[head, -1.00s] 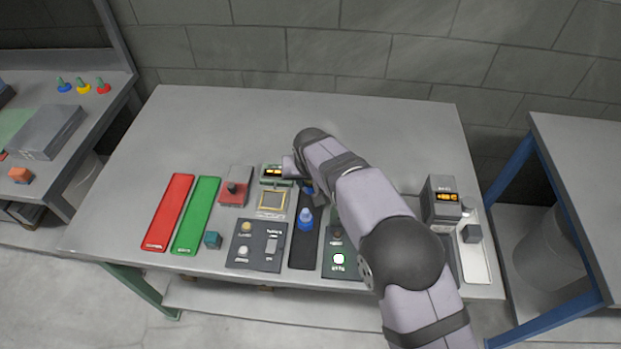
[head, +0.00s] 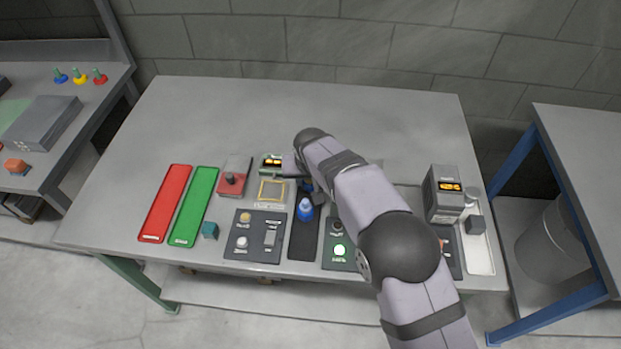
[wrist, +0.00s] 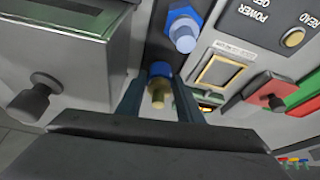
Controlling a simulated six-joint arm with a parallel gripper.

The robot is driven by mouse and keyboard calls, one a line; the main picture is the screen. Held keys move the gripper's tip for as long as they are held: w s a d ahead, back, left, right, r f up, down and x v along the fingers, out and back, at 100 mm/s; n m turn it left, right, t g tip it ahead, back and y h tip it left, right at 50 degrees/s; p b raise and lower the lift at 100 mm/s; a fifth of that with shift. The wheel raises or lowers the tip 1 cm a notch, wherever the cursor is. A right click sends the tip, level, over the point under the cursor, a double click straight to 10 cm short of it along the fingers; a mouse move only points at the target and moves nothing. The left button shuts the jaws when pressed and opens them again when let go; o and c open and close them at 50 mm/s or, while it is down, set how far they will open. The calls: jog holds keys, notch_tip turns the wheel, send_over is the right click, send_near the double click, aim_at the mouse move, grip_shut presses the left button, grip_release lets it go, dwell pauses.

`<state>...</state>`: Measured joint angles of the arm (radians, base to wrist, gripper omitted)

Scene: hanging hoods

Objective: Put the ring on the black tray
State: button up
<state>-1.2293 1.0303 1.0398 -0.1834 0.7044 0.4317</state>
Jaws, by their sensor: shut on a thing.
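The black tray (head: 303,246) is a narrow dark strip at the front middle of the table; part of it also shows in the wrist view (wrist: 160,45). A blue piece (head: 305,210) stands on it, also seen in the wrist view (wrist: 183,33). My gripper (wrist: 158,90) is shut on a small blue and brass piece (wrist: 158,72), held between its two fingers. In the head view my gripper is mostly hidden behind my arm, near the tray's far end. I cannot make out a clear ring shape.
Left of the tray lie a switch panel (head: 257,247), a framed square (head: 270,191), a red lever unit (head: 234,180), and green (head: 194,207) and red (head: 166,203) strips. A lamp panel (head: 339,258) stands close on the right. The table's back left is clear.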

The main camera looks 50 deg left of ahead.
jog(key=shift+f+b, duration=0.35)
jog(key=shift+f, duration=0.2)
jog(key=o, duration=1.1)
jog(key=shift+o, duration=0.2)
jog(key=shift+r, duration=0.1)
jog(key=b+v, duration=0.2)
jog(key=v, duration=0.5)
jog(key=shift+d, duration=0.1)
